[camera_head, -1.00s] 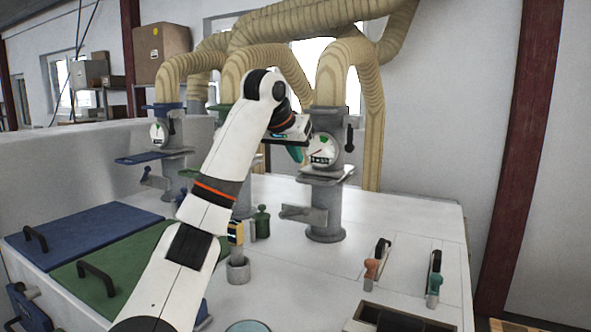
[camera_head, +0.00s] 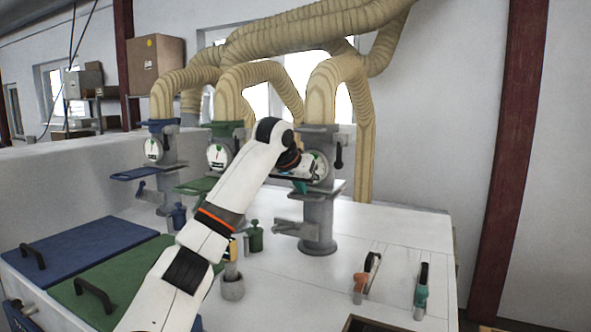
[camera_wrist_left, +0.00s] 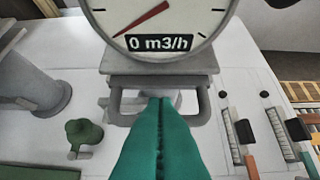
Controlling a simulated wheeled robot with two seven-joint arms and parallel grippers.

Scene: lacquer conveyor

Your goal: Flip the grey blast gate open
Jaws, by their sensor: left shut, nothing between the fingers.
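The grey blast gate's plate (camera_head: 336,186) sits across the grey pipe column at the right of the three columns. In the left wrist view the grey plate (camera_wrist_left: 160,62) lies under a round dial reading 0 m3/h, with a grey bar handle (camera_wrist_left: 122,107) at its front. My left gripper (camera_head: 302,188) is in front of this column, partly covering the dial. Its teal fingers (camera_wrist_left: 161,102) are shut and empty, tips at the handle. I cannot tell whether they touch. My right gripper is not in view.
The blue gate plate (camera_head: 135,174) and green gate plate (camera_head: 198,186) stick out from columns to the left. A grey clamp-like arm (camera_head: 292,229) projects low on the grey column. Two slider levers (camera_head: 421,280) stand at the right of the white bench.

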